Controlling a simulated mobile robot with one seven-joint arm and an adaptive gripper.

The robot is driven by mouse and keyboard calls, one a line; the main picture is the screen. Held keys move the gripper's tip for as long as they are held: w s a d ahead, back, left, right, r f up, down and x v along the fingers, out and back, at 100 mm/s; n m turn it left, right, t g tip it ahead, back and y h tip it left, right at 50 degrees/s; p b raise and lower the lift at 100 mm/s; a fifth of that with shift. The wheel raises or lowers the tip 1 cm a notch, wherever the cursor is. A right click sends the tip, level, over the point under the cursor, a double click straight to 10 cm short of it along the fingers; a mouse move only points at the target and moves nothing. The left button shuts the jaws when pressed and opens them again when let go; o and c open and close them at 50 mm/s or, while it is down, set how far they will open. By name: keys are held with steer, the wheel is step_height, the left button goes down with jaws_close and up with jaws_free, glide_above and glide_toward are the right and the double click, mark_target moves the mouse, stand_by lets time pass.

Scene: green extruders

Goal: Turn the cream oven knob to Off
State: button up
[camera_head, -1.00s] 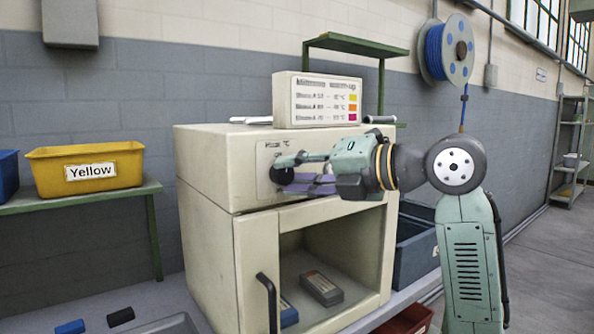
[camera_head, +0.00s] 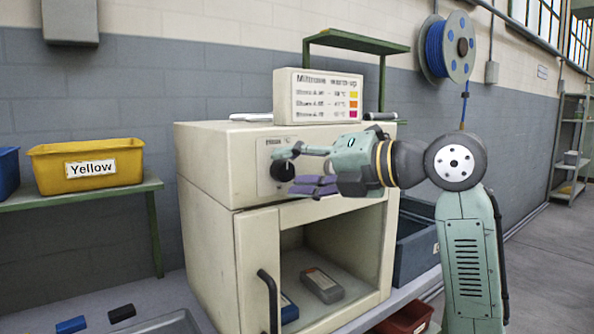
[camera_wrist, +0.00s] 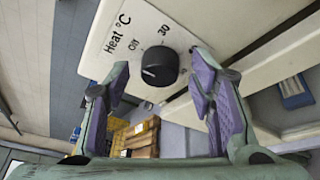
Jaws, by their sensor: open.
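The cream oven (camera_head: 208,160) stands on the bench and has a black round knob (camera_head: 281,170) on its front panel. In the wrist view the knob (camera_wrist: 160,67) shows a short white mark on its left side, and the panel reads "Heat °C", "Off" and "30". The mark seems to lie below the "Off" label; its exact setting is hard to tell. My gripper (camera_head: 299,170) is open in front of the panel, one finger above and one below the knob's height. In the wrist view the knob appears between the purple fingertips, with gaps on both sides.
A heat chart sign (camera_head: 318,97) stands on the oven. The open lower chamber holds a grey box (camera_head: 322,286) and a blue one. A black door handle (camera_head: 268,298) juts out below. A yellow bin (camera_head: 86,165) sits on the left shelf.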

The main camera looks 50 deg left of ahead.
steer(key=shift+d, duration=0.1)
steer(key=v, duration=1.2)
